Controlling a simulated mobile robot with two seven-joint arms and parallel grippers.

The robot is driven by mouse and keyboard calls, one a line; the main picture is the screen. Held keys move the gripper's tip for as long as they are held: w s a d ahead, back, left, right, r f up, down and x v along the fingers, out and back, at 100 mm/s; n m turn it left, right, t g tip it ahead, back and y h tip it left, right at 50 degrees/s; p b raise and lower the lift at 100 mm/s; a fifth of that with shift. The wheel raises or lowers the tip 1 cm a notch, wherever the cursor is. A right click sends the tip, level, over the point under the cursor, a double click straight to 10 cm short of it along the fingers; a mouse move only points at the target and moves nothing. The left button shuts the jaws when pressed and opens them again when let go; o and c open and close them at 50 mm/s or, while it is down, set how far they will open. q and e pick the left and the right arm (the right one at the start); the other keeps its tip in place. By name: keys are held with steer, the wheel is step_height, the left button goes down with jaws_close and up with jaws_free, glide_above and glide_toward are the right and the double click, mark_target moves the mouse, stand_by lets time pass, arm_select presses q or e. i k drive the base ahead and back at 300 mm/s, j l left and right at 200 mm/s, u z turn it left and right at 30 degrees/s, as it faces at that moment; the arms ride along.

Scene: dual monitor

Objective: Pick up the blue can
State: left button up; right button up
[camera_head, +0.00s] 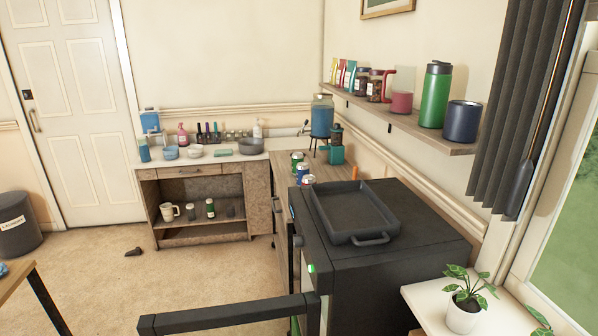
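A small blue can (302,170) with a pale top stands on the wooden counter (288,187) behind the black cabinet. A can with some red on it (308,180) is just in front of it, its lower part hidden by the black cabinet. A green can (297,158) stands just behind the blue one. Neither of my grippers shows in the head view.
The black cabinet (420,240) with a dark tray (350,212) on top stands between me and the cans. A dark bar frame (230,313) crosses the bottom. A wall shelf (400,120) with containers overhangs on the right. Carpet (130,285) is open at left.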

mark_target(301, 169)
steer(key=i+j+u, duration=0.3)
steer(key=j, duration=0.25)
steer(key=i+j+u, duration=0.3)
steer(key=j, duration=0.2)
steer(key=i+j+u, duration=0.25)
steer(key=j, duration=0.2)
steer(key=i+j, duration=0.2)
steer(key=i, duration=0.25)
steer(key=i+j, duration=0.15)
steer(key=i, duration=0.35)
steer(key=i+l+z, duration=0.1)
steer(key=i+z, duration=0.5)
steer(key=z, duration=0.25)
steer(key=i+z, duration=0.65)
steer(key=z, duration=0.2)
steer(key=i+j+z, duration=0.15)
steer(key=z, duration=0.3)
steer(key=i+j+z, duration=0.25)
steer(key=z, duration=0.15)
steer(key=i+j+z, duration=0.2)
steer(key=z, duration=0.25)
